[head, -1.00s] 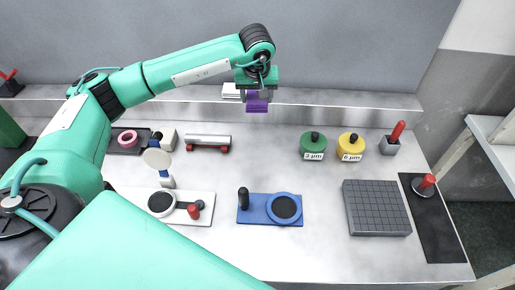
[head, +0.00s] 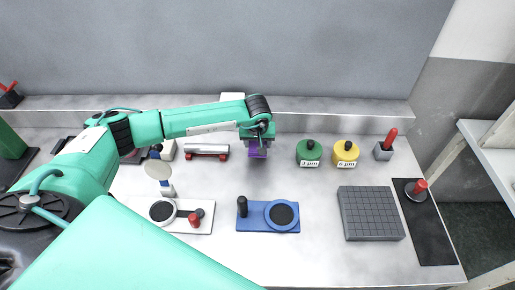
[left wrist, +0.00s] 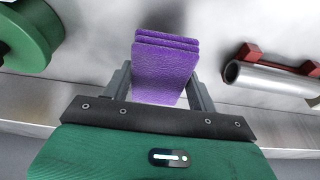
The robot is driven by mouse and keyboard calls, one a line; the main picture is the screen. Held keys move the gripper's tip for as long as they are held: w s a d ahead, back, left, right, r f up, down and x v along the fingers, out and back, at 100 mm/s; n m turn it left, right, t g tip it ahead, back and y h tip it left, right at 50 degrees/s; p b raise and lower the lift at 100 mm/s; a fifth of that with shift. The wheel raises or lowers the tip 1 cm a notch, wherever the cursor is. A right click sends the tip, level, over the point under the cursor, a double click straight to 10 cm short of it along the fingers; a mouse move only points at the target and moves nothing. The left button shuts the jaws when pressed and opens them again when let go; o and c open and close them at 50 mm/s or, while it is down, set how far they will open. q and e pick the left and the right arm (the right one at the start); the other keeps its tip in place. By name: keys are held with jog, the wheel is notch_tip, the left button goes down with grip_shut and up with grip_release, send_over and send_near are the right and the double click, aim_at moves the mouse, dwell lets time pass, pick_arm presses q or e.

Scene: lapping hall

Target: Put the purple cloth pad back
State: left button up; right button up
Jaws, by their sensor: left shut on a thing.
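My left gripper (head: 257,143) is shut on the purple cloth pad (head: 257,153), over the back middle of the metal bench. In the left wrist view the purple cloth pad (left wrist: 165,70) stands between the two fingers (left wrist: 165,90) and shows several layered edges at its far end. It looks held above the bench top, but I cannot tell how high. My right gripper is not in view.
A silver cylinder on a red cradle (head: 207,151) lies left of the gripper. Green (head: 309,153) and yellow (head: 345,154) round pots stand to the right. A blue plate with a dark disc (head: 268,214) lies nearer me. Bench between is clear.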

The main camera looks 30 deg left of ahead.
pick_arm(q)
notch_tip(320, 180, down, 4)
jog(key=shift+r+p, duration=0.2)
jog(key=shift+p, duration=0.2)
jog(key=shift+f, duration=0.2)
jog(key=o, duration=0.9)
jog(key=shift+f, duration=0.1)
jog(key=shift+o, duration=0.2)
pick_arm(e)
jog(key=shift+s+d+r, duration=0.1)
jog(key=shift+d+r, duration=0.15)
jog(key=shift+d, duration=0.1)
